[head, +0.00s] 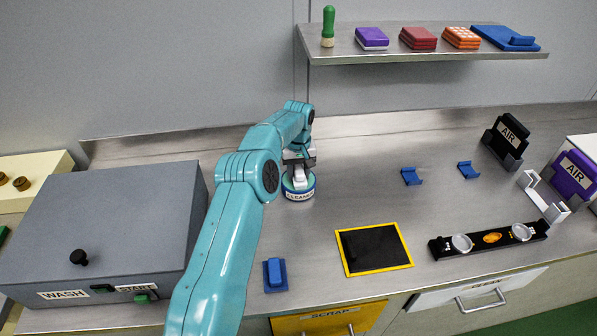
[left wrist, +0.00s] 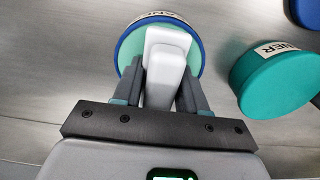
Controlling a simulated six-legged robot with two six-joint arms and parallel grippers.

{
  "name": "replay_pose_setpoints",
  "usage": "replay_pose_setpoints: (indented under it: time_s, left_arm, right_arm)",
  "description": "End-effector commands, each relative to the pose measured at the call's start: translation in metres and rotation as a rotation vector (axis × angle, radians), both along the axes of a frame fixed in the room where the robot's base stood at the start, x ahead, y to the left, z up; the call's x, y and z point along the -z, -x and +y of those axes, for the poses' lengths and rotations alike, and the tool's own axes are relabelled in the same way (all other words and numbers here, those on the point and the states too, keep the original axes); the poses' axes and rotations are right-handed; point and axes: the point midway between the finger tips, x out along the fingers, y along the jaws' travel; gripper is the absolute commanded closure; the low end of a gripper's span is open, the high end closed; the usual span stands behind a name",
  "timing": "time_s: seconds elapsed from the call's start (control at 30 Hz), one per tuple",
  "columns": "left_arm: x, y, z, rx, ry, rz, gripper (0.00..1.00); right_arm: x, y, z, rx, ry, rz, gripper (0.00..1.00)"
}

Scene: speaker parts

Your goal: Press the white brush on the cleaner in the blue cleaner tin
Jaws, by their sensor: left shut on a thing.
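My left gripper (head: 299,162) is shut on the white brush (left wrist: 165,62). In the left wrist view both grey fingers (left wrist: 163,88) clasp its sides. The brush (head: 299,175) is over the blue cleaner tin (head: 299,193), which stands on the steel counter with its label facing front. In the left wrist view the blue tin (left wrist: 122,42) has a pale green inside, and the brush overlaps it. The brush's underside is hidden, so I cannot tell whether it touches the cleaner. My right gripper is not in view.
A teal cleaner tin (left wrist: 275,82) stands beside the blue one, with a blue object (left wrist: 306,12) near it. A grey wash box (head: 110,225) stands left. A blue block (head: 275,274) and black yellow-edged mat (head: 375,249) lie in front.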

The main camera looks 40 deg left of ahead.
Motion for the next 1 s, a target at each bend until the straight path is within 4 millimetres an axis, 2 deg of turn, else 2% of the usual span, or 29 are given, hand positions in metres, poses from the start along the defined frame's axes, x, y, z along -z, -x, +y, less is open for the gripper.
replay_pose_setpoints:
  time_s: [0.17,0.8,1.0]
  left_arm:
    - [-0.005,0.0,-0.001,0.001,0.002,0.003,0.83]
    - [-0.063,0.0,0.0,0.001,0.001,0.001,0.83]
    - [-0.071,0.0,0.0,0.0,0.001,0.001,0.83]
  right_arm:
    - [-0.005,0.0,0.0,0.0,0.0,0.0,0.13]
    - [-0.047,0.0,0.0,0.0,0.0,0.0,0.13]
    - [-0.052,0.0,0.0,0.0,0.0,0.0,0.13]
